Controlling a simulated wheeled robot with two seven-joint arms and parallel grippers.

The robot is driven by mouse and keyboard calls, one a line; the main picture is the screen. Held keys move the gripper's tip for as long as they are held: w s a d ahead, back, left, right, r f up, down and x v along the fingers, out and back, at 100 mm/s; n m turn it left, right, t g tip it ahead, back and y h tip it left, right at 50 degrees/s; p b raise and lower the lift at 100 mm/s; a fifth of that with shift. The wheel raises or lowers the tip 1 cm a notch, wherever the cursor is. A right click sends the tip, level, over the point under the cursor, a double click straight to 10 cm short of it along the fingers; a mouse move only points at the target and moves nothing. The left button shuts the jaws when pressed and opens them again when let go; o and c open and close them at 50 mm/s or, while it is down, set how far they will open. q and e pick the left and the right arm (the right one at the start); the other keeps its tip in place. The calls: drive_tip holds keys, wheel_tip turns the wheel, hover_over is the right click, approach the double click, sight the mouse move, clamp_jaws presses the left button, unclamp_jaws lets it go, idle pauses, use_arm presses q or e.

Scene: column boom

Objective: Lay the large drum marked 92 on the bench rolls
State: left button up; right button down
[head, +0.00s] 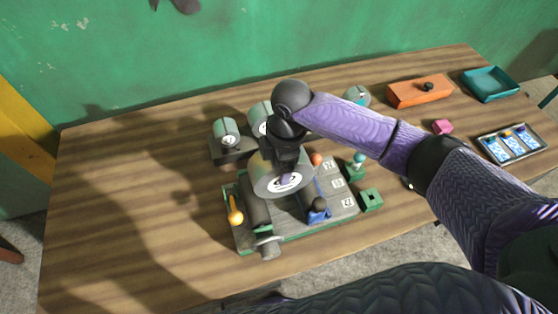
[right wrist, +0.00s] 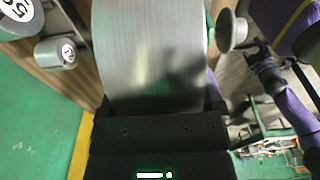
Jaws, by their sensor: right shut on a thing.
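My right gripper (head: 286,160) is shut on a large grey drum (head: 268,187) with a round white label on its end face. The number is too small to read. The drum is over the grey and green bench fixture (head: 340,205). I cannot tell whether the drum touches the rolls. In the right wrist view the drum (right wrist: 150,50) fills the space beyond the gripper (right wrist: 158,105).
Two labelled drums (head: 226,133) (head: 262,112) stand behind the fixture, and another (head: 357,95) is further right. An orange box (head: 418,92) and teal tray (head: 490,83) stand back right. The table's left is clear.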

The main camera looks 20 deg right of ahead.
idle(0.6)
drive_tip(key=shift+p, duration=0.5)
drive_tip(key=shift+p, duration=0.4)
drive_tip(key=shift+f, duration=0.1)
drive_tip(key=shift+f+b, duration=0.45)
drive_tip(key=shift+f, duration=0.35)
drive_tip(key=shift+f, duration=0.15)
